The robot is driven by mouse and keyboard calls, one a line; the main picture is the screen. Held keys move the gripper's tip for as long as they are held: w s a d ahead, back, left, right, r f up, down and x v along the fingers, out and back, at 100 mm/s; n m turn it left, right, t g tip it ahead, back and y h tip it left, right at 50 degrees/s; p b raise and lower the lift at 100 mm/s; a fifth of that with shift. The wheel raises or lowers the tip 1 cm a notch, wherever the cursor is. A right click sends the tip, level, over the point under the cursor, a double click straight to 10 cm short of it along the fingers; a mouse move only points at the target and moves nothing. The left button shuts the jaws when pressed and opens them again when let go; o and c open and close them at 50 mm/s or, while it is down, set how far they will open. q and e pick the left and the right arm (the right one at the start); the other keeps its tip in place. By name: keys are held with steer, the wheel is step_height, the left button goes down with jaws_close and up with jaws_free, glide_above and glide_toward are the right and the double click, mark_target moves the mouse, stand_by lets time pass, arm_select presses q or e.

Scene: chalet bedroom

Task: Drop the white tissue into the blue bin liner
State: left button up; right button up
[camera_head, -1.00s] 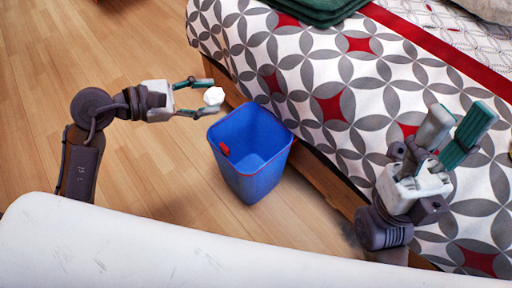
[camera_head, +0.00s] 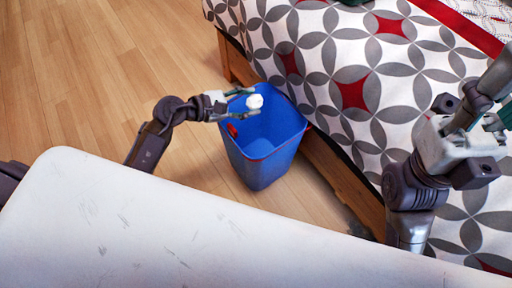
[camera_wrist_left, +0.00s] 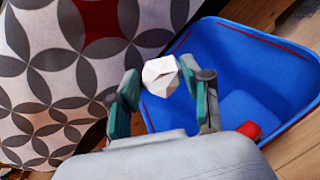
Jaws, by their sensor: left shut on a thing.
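The blue bin liner (camera_head: 262,168), an open-topped blue bin with red marks at its rim, stands upright on the floor beside the bed. My left gripper (camera_head: 250,103) is shut on the white tissue (camera_head: 255,101), a small crumpled lump at its fingertips. In the head view, gripper and tissue overlap the bin's opening, above its left and far part. In the left wrist view, the tissue (camera_wrist_left: 160,77) sits between the teal fingers, with the bin (camera_wrist_left: 260,80) behind and to the right. My right gripper (camera_head: 492,108) is at the right edge over the bed, its fingers partly cut off.
The bed (camera_head: 330,65), with a grey, white and red patterned cover, stands directly right of the bin. Its wooden frame (camera_head: 340,180) runs close along the bin's side. The wooden floor (camera_head: 100,70) to the left is clear.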

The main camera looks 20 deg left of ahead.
arm_select(q)
steer(key=shift+f, duration=0.35)
steer(key=o, duration=0.8)
steer(key=v, duration=1.2)
